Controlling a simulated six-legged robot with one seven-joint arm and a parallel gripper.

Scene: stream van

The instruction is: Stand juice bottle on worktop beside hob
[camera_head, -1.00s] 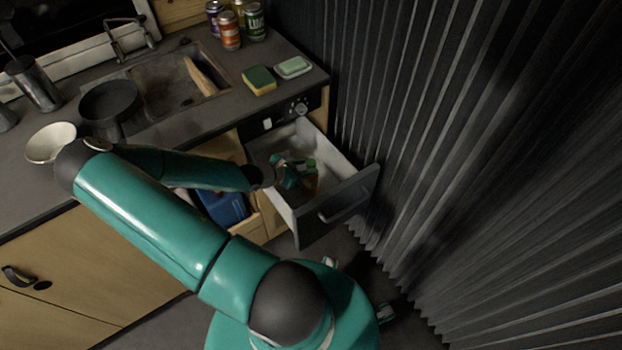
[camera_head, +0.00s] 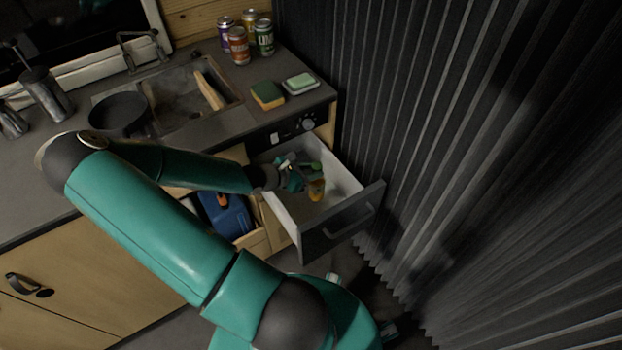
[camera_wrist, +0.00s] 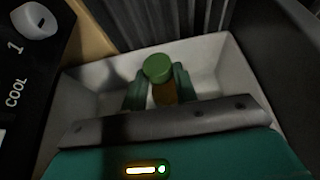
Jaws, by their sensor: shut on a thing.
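The juice bottle (camera_head: 316,189) is orange with a green cap. It is in my gripper (camera_head: 304,176), over the open drawer (camera_head: 345,178) under the worktop's right end. In the wrist view, its green cap (camera_wrist: 158,68) and amber body (camera_wrist: 165,94) sit between my two teal fingers (camera_wrist: 158,92), which are shut on it. The white drawer walls surround it in that view. I cannot tell whether its base touches the drawer floor. The grey worktop (camera_head: 230,125) is above and left of the drawer. I cannot make out the hob in the head view.
A yellow-green sponge (camera_head: 267,96) and a soap dish (camera_head: 300,84) lie on the worktop, with several cans (camera_head: 239,46) behind. A sink (camera_head: 180,100) and a dark pan (camera_head: 118,113) are further left. A pleated dark curtain (camera_head: 450,150) closes off the right. A blue container (camera_head: 222,213) stands below.

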